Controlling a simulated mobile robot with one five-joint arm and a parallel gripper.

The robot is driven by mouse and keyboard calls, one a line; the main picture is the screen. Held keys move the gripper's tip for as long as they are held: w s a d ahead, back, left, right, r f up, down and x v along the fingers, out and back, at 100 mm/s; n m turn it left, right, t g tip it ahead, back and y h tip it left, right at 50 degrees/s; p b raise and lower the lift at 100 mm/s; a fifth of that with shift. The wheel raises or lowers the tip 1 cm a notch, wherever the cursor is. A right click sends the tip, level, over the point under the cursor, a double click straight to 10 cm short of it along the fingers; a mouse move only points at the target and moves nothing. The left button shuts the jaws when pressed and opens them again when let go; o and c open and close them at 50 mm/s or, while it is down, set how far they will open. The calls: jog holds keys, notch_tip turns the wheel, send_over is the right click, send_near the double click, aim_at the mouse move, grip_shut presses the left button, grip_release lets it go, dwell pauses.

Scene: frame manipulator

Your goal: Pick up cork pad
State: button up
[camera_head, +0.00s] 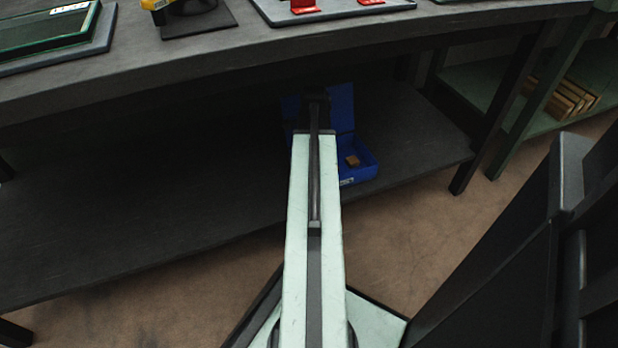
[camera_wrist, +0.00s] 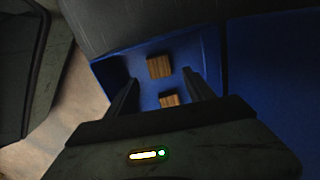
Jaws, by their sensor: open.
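A small square brown cork pad (camera_wrist: 160,67) lies in a blue bin in the wrist view. A second brown pad (camera_wrist: 169,100) lies closer to my gripper, partly hidden by its body. One brown pad (camera_head: 352,161) shows in the head view, in the right part of the bin. My gripper (camera_wrist: 158,84) is open, its two dark fingers apart over the bin. The second pad appears between the fingers and the first just beyond them. I cannot tell the height of the fingers above the pads. In the head view my arm hides the gripper and part of the bin.
The blue bin (camera_head: 362,174) stands on the dark lower shelf (camera_head: 120,215), under a grey worktop (camera_head: 150,62). Table legs (camera_head: 490,115) stand to the right. A neighbouring green shelf (camera_head: 490,85) holds several brown blocks. The shelf left of the bin is clear.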

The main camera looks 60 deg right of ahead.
notch_tip(320, 180, down, 5)
jog(key=b, duration=0.4)
jog(key=shift+s+d, duration=0.1)
jog(key=shift+r, duration=0.25)
grip_shut()
jog(key=shift+r+p, duration=0.1)
jog(key=shift+p, duration=0.2)
